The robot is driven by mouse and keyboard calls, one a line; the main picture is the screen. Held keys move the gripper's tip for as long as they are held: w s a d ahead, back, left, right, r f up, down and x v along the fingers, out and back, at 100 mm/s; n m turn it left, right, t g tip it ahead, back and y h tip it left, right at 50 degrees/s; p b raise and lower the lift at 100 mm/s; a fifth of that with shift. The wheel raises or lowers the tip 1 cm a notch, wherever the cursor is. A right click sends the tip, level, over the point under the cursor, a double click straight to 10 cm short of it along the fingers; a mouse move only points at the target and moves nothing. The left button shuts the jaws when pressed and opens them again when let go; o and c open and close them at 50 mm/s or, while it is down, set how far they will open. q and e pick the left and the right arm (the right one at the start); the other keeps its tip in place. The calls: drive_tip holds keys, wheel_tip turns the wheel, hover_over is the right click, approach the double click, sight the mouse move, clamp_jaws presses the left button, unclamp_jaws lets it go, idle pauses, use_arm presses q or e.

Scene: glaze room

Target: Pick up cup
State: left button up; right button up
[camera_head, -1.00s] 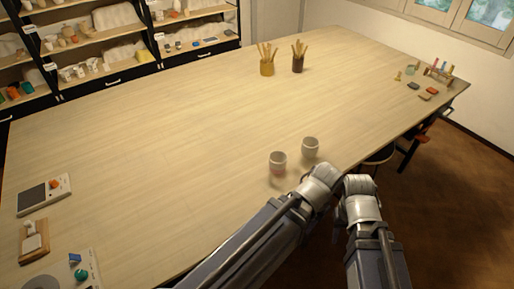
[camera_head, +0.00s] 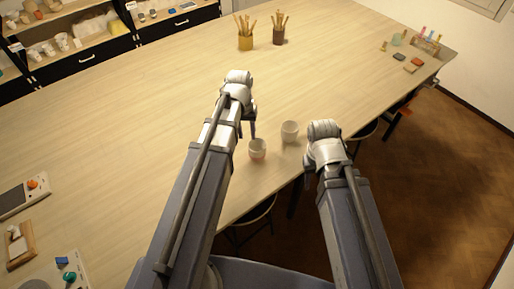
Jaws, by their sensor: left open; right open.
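Two small pale cups stand upright on the wooden table near its front edge. The nearer cup (camera_head: 257,150) has a pinkish lower part and is further left. The other cup (camera_head: 290,131) is plain whitish, a little behind and to the right. My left gripper (camera_head: 253,128) points down just behind and above the nearer cup; its fingers are partly hidden by the wrist. I cannot tell whether it touches that cup. My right gripper (camera_head: 307,180) is at the table's front edge, right of the cups, mostly hidden behind its wrist. Both grippers are open, and no cup is held.
The table (camera_head: 140,120) is largely clear in the middle. A yellow pot of tools (camera_head: 245,42) and a brown one (camera_head: 279,36) stand at the back. A scale (camera_head: 22,198) lies at left. Stools (camera_head: 250,222) sit below the front edge.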

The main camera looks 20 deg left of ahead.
sight(249, 146)
use_arm(q)
drive_tip(key=shift+d+f+b, duration=0.1)
drive_tip(key=shift+f+b, duration=0.7)
drive_tip(key=shift+b, duration=0.05)
drive_tip(key=f+b, duration=0.6)
drive_tip(key=shift+w+d+f, duration=0.15)
drive_tip(key=shift+w+f, duration=0.05)
drive_tip(key=shift+r, duration=0.1)
clamp_jaws()
idle(0.9)
